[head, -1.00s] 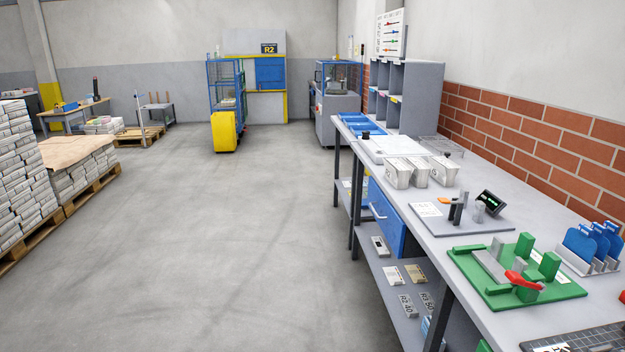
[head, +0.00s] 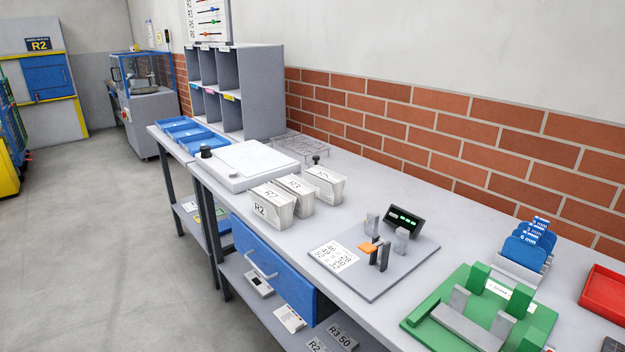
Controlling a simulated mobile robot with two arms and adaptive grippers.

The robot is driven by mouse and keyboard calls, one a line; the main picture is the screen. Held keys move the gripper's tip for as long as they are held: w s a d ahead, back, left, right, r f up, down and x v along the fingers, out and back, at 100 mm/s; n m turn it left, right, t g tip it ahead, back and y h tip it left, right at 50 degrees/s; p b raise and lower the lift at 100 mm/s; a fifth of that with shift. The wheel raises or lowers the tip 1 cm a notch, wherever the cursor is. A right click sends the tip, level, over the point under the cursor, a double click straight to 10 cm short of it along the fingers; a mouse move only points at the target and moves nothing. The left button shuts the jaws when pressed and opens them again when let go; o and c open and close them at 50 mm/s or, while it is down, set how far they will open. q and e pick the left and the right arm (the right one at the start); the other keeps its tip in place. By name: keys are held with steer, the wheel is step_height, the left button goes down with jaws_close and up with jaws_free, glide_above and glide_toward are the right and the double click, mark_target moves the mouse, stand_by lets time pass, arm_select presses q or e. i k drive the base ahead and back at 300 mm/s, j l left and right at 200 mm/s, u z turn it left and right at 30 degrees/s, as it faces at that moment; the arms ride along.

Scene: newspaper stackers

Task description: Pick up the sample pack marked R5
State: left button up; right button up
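Three white packs stand side by side on the grey bench. The left pack (head: 271,208) shows R2 on its front face, and its top marking looks like R7. The middle pack (head: 297,195) and the right pack (head: 325,187) have dark markings on top that are too small to read surely. I cannot tell which one is marked R5. Neither of my grippers is in view.
A white flat device (head: 248,165) lies behind the packs. A grey plate with a small display (head: 405,220) and a green fixture (head: 480,315) stand to the right. A blue drawer (head: 270,265) hangs below the bench (head: 365,200). Open floor lies left.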

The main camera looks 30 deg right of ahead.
mark_target(331, 185)
steer(key=i+j+z, duration=0.1)
steer(key=i+z, duration=0.25)
steer(key=i+j+z, duration=0.2)
steer(key=z, duration=0.15)
steer(key=i+j+z, duration=0.35)
steer(key=i+l, duration=0.05)
